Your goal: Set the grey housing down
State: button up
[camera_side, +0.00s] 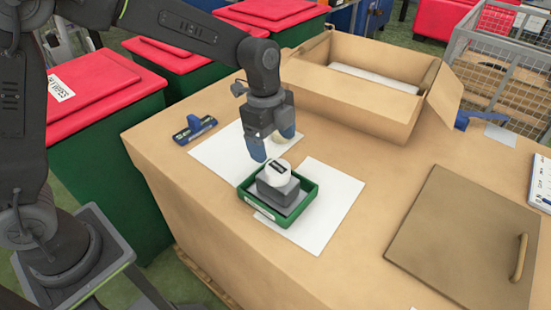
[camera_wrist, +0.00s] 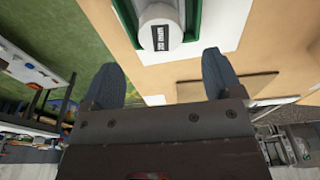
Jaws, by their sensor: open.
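The grey housing (camera_side: 277,192) sits inside a small green tray (camera_side: 246,202) in the side view. A white round part (camera_side: 276,177) with a dark label rests on top of it. The tray stands partly over white sheets on the tan work surface. My gripper (camera_side: 271,143) is open and empty, just above and behind the white part, apart from it. In the wrist view the white part (camera_wrist: 160,33) lies beyond my two spread blue fingers (camera_wrist: 163,80). The tray's green wall (camera_wrist: 194,14) shows beside it. The housing is mostly cut off or hidden there.
An open cardboard box (camera_side: 340,107) stands at the back. A blue-handled tool (camera_side: 195,130) lies at the left. A brown board with a handle (camera_side: 465,238) lies at the right. Red-lidded green bins (camera_side: 100,120) stand beside the table. The surface between tray and board is clear.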

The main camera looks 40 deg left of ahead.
jog(key=shift+a+r, duration=0.2)
jog(key=shift+r, duration=1.05)
jog(key=s+a+r+n+t, duration=0.2)
jog(key=s+a+n, duration=0.1)
jog(key=s+n, duration=0.3)
jog(key=s+a+r+n+t+y, duration=0.1)
jog(key=s+a+r+n, duration=0.2)
jog(key=s+n, duration=0.3)
jog(key=s+a+r+n+t, duration=0.2)
jog(key=s+a+n, duration=0.3)
jog(key=s, duration=0.3)
jog(key=shift+s+a+r+n+t+y, duration=0.2)
jog(key=shift+s+r+n+t+y, duration=0.1)
jog(key=shift+r+n, duration=0.1)
